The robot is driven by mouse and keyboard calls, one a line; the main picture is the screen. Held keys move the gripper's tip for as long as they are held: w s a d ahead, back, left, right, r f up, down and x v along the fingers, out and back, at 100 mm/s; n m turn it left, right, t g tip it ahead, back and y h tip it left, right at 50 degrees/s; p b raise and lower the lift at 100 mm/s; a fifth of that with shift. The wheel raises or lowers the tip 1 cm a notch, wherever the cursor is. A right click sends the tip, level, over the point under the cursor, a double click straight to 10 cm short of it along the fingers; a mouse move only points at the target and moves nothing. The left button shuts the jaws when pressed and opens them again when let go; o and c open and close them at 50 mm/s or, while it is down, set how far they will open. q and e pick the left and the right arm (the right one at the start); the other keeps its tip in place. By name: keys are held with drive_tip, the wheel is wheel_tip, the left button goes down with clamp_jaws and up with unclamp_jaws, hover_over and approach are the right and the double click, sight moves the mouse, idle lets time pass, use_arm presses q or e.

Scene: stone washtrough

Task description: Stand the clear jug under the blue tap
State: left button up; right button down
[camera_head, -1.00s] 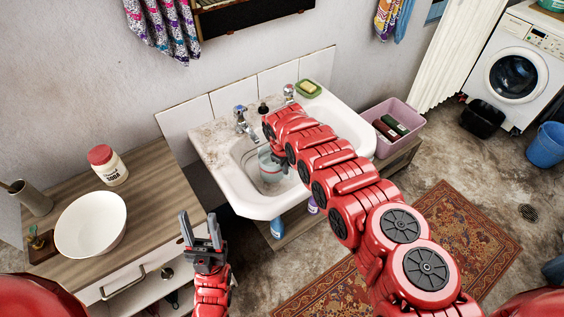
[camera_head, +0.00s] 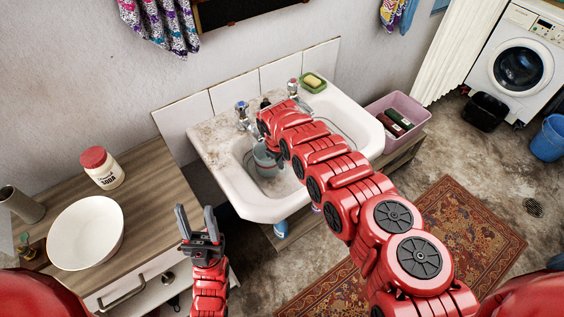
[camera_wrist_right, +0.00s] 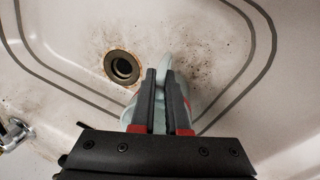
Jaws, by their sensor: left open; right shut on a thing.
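The clear jug (camera_head: 264,160) is in the left basin of the sink, partly hidden by my right arm. My right gripper (camera_head: 273,148) is shut on it. In the right wrist view, my fingers (camera_wrist_right: 160,95) close on the jug's pale, see-through edge (camera_wrist_right: 205,100), beside the drain hole (camera_wrist_right: 122,67). I cannot tell whether the jug touches the basin floor. The blue tap (camera_head: 242,110) stands on the back ledge, behind and slightly left of the jug. My left gripper (camera_head: 197,222) is open and empty in front of the wooden counter.
A red-topped tap (camera_head: 293,87) and a soap dish (camera_head: 313,83) are on the sink's (camera_head: 240,200) back ledge. The counter (camera_head: 150,205) at left holds a white bowl (camera_head: 85,233) and a soda jar (camera_head: 102,168). A pink crate (camera_head: 397,113) stands right of the sink.

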drive_tip(key=shift+s, duration=0.15)
drive_tip(key=shift+f, duration=0.2)
idle(0.3)
drive_tip(key=shift+c, duration=1)
unclamp_jaws()
drive_tip(key=shift+r, duration=0.15)
drive_tip(key=r+p, duration=0.5)
drive_tip(key=p, duration=0.1)
drive_tip(key=shift+s+d+r, duration=0.25)
drive_tip(key=shift+s+r, duration=0.05)
drive_tip(key=shift+r, duration=0.1)
wheel_tip(320, 180, up, 7)
drive_tip(key=s+p, duration=0.1)
drive_tip(key=p, duration=0.6)
drive_tip(key=shift+d, duration=0.35)
